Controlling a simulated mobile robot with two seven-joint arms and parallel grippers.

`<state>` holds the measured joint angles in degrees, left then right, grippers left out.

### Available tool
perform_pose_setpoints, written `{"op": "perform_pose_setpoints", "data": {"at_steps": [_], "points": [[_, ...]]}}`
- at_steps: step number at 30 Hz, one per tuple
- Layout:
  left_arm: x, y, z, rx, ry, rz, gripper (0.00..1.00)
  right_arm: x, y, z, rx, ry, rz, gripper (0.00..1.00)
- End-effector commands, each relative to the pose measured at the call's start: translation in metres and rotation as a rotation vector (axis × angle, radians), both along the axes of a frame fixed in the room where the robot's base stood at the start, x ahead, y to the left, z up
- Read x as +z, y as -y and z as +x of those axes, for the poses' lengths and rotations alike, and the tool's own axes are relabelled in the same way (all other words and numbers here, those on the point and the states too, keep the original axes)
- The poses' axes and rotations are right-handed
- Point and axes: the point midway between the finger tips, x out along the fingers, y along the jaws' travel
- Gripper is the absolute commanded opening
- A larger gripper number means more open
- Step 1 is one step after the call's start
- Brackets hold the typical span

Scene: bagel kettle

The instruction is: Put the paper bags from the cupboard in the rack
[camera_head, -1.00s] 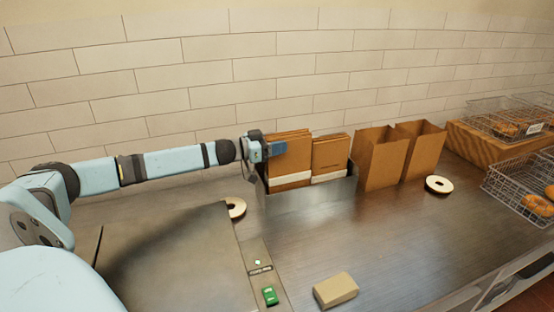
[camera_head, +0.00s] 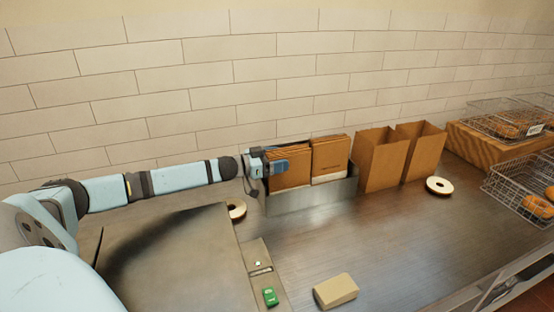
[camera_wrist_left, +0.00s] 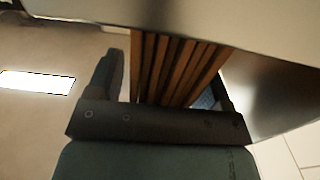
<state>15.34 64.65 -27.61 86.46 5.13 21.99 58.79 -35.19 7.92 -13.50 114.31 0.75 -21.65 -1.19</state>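A stack of folded brown paper bags (camera_head: 290,178) stands in the left part of the metal rack (camera_head: 312,197) against the tiled wall. A second brown stack (camera_head: 330,157) stands beside it in the rack's right part. My left gripper (camera_head: 268,165) is at the left stack, with one blue finger in front of it. In the left wrist view, several bag edges (camera_wrist_left: 172,70) lie between the fingers of my left gripper (camera_wrist_left: 160,85). A narrow gap shows beside the left finger, so the gripper looks open around the stack. My right gripper is not in view.
Two open brown bags (camera_head: 381,160) stand right of the rack. A bagel half (camera_head: 439,186) lies near them, another (camera_head: 235,209) left of the rack. A tan box (camera_head: 335,291) lies in front. Wire baskets (camera_head: 522,190) stand at right. The middle counter is clear.

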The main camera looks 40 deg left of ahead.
Motion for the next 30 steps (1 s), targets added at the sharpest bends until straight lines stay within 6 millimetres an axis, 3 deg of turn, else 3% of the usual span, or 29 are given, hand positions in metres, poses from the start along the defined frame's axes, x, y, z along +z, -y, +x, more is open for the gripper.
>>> {"op": "perform_pose_setpoints", "data": {"at_steps": [10, 30], "points": [[0.002, -0.003, -0.005, 0.001, -0.002, 0.001, 0.73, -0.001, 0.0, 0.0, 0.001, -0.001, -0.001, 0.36], [0.001, -0.039, -0.077, 0.0, -0.004, 0.0, 0.73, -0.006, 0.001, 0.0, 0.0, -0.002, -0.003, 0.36]]}}
